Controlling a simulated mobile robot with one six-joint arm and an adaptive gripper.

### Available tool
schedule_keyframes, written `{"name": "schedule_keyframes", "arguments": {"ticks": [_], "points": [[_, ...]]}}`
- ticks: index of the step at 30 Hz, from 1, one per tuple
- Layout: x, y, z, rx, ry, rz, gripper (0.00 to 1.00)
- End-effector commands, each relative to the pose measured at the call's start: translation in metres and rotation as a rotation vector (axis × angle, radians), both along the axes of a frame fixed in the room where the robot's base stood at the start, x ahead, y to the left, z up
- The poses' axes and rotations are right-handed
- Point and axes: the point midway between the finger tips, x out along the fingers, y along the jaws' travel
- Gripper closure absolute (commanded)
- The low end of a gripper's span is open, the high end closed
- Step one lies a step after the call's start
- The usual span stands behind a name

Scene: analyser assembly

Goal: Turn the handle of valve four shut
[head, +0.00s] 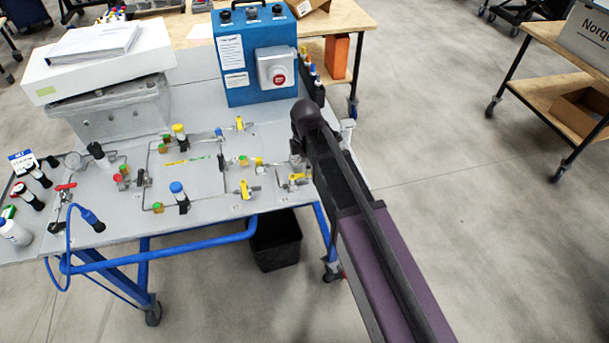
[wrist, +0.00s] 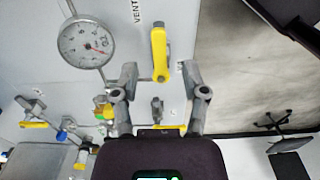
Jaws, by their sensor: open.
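In the wrist view, a yellow valve handle (wrist: 159,52) lies just ahead of my gripper (wrist: 158,78), its long side running up and down the picture. My gripper is open, with one grey finger on either side of the handle's lower end. I cannot tell whether either finger touches it. A second yellow handle (wrist: 168,127) is partly hidden behind my gripper's body. In the head view, a yellow-handled valve (head: 295,179) is near the panel's right edge beside my arm. My fingertips are not clearly visible there. No valve number is readable.
A round gauge (wrist: 86,42) is left of the handle on the grey panel (wrist: 35,75). More valves and thin tubes fill the panel in the head view. A blue box with a red button (head: 254,55) stands behind. Open floor (head: 450,170) lies to the right.

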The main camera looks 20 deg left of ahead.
Motion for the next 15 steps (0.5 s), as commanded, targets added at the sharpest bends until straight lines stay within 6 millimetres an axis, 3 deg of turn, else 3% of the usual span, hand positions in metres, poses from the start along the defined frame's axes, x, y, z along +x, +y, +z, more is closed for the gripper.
{"name": "schedule_keyframes", "arguments": {"ticks": [6, 15], "points": [[0.0, 0.0, -0.02, 0.0, 0.0, 0.0, 0.43], [0.0, 0.0, -0.031, 0.0, 0.0, 0.0, 0.43]]}}
